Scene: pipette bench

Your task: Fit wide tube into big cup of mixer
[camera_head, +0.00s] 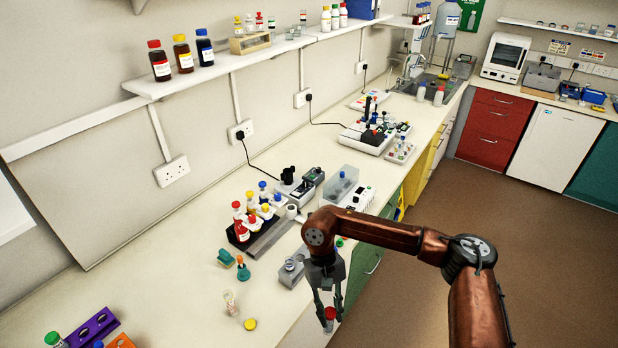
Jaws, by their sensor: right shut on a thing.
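My right gripper (329,304) points down at the front edge of the bench, with its fingers shut on a red-capped tube (330,314). The tube looks upright, with its red cap up between the fingertips. Most of its body is hidden or too small to make out. A small grey device (291,270) stands on the bench just left of the gripper and apart from the tube. It has a rounded part on top and may be the mixer; I cannot make out its cups. My left gripper is not in view.
A rack of red, blue and yellow capped bottles (240,233) stands behind the grey device. A clear tube (231,303) and a yellow cap (250,324) are on the bench to the left. A purple rack (92,328) is at bottom left. The bench front left is mostly clear.

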